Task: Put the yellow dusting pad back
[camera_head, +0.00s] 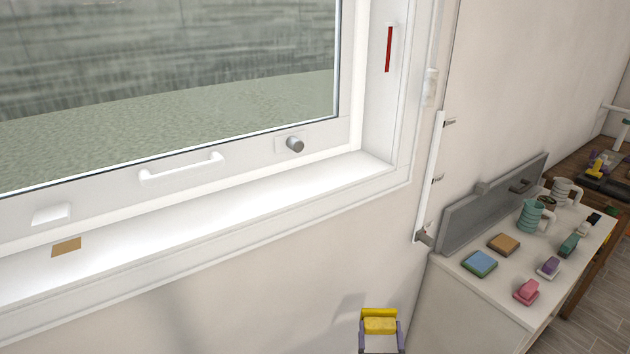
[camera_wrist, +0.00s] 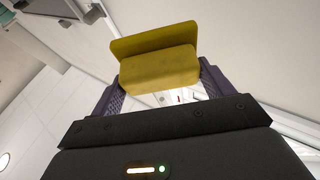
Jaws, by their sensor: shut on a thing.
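The yellow dusting pad (camera_head: 379,325) is held in my gripper (camera_head: 381,335) at the bottom of the head view, in front of the wall below the window. In the wrist view the yellow pad (camera_wrist: 158,70) sits between the two purple-grey fingers of my gripper (camera_wrist: 155,88), which are shut on its sides. The pad has a flat plate and a thicker block. It appears clear of any surface. The white rack top (camera_head: 480,305) stands to the right of my gripper. It holds several small pads and blocks.
On the rack top are a blue-green pad (camera_head: 479,263), a brown pad (camera_head: 504,243), a pink block (camera_head: 526,291), a purple block (camera_head: 548,267), a teal block (camera_head: 569,246) and a teal mug (camera_head: 531,217). A grey panel (camera_head: 490,207) stands along its back. The window sill (camera_head: 200,240) bears a tan piece (camera_head: 66,246).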

